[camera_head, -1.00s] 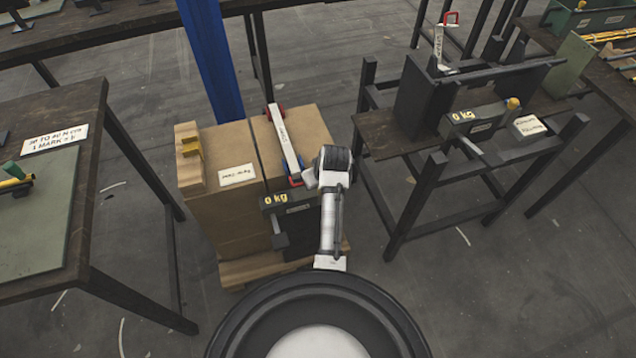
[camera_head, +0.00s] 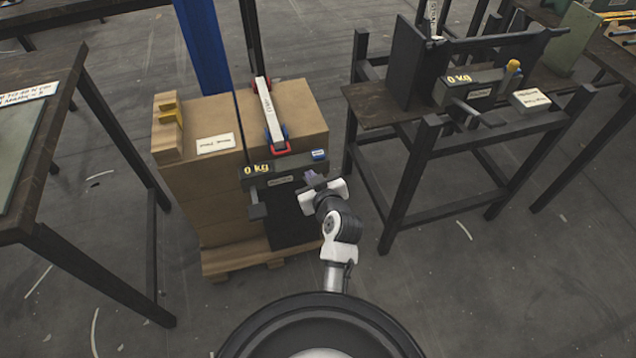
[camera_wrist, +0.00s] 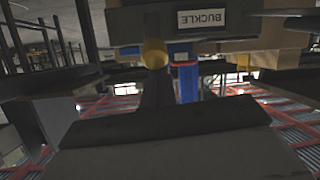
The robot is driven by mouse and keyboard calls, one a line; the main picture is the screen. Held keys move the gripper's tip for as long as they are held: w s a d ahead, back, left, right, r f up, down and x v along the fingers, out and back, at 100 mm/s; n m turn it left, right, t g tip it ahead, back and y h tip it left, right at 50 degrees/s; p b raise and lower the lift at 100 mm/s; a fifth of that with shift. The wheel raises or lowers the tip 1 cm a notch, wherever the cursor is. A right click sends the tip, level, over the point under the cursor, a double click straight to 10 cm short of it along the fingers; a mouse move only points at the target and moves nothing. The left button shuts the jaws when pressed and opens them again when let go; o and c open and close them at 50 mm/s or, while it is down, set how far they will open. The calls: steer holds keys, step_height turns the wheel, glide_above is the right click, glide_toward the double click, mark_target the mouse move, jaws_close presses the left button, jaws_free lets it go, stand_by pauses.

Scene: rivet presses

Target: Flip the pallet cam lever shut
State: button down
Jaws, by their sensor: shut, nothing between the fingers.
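The pallet load, brown cartons (camera_head: 222,130) on a wooden pallet (camera_head: 235,258), stands left of centre in the head view. A dark tensioner bar marked 0 kg (camera_head: 284,173) crosses its near face. My gripper (camera_head: 311,181) is shut and empty just in front of the bar's right end, below a small blue part (camera_head: 319,155). In the wrist view, a yellow ball knob (camera_wrist: 155,54) on a dark stem, seemingly the cam lever, shows beside a label reading BUCKLE (camera_wrist: 202,19). My gripper's dark fingers (camera_wrist: 165,118) fill the lower middle. Contact with the lever cannot be told; the head view hides the knob.
A similar 0 kg unit (camera_head: 468,88) with its own yellow knob (camera_head: 513,66) sits on the stand (camera_head: 420,165) at right. A table (camera_head: 40,200) stands at left and a blue post (camera_head: 203,45) behind the cartons. Floor is clear between pallet and stand.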

steer(key=shift+s+f+b, duration=0.35)
steer(key=shift+f+b, duration=0.15)
steer(key=shift+f, duration=0.2)
steer(key=shift+s+d+f+b, duration=0.25)
steer(key=shift+s+f+b, duration=0.75)
steer(key=shift+b, duration=0.35)
